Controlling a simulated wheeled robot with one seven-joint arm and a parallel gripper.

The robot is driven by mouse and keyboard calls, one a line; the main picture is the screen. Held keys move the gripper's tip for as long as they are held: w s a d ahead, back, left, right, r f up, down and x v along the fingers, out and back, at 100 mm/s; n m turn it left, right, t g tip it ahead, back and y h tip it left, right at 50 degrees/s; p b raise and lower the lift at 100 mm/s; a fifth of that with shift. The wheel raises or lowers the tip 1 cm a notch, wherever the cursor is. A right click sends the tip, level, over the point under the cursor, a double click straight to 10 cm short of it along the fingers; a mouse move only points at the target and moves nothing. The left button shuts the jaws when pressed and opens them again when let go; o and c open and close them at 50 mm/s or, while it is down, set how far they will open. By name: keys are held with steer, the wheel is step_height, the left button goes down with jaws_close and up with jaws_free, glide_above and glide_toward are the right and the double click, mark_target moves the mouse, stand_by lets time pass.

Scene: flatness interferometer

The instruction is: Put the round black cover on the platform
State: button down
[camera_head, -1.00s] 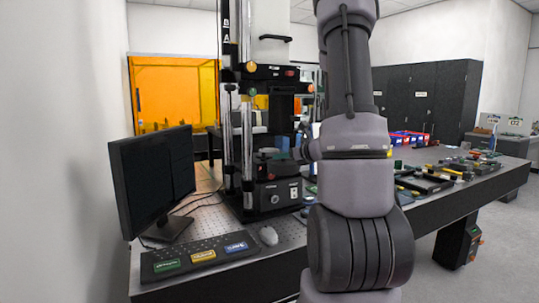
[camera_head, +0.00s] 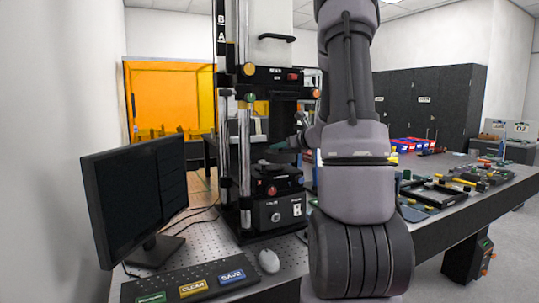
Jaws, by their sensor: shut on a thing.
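The interferometer (camera_head: 275,215) stands on the bench left of my arm, a black unit with chrome columns. Its platform (camera_head: 270,171) is the dark stage above the front panel with the knob. My gripper (camera_head: 297,143) shows only in small part at the left edge of my arm, reaching in over the stage. It is shut on a dark, flat piece that appears to be the round black cover (camera_head: 282,150). The cover looks roughly level, with a gap between it and the platform. My arm hides the fingers' right side and much of the grip.
A monitor (camera_head: 134,190) stands at the left, with a button panel (camera_head: 190,289) and a mouse (camera_head: 268,261) in front. Trays and parts (camera_head: 450,188) cover the bench at the right. The upper black head (camera_head: 278,76) of the machine overhangs the stage.

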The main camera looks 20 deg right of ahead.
steer(key=w, duration=0.2)
steer(key=w+a, duration=0.1)
steer(key=w, duration=0.3)
steer(key=shift+a, duration=0.25)
steer(key=shift+w+f, duration=0.15)
steer(key=shift+f, duration=1.6)
steer(key=shift+f, duration=0.2)
steer(key=c, duration=0.5)
jaws_free()
steer(key=shift+r, duration=0.1)
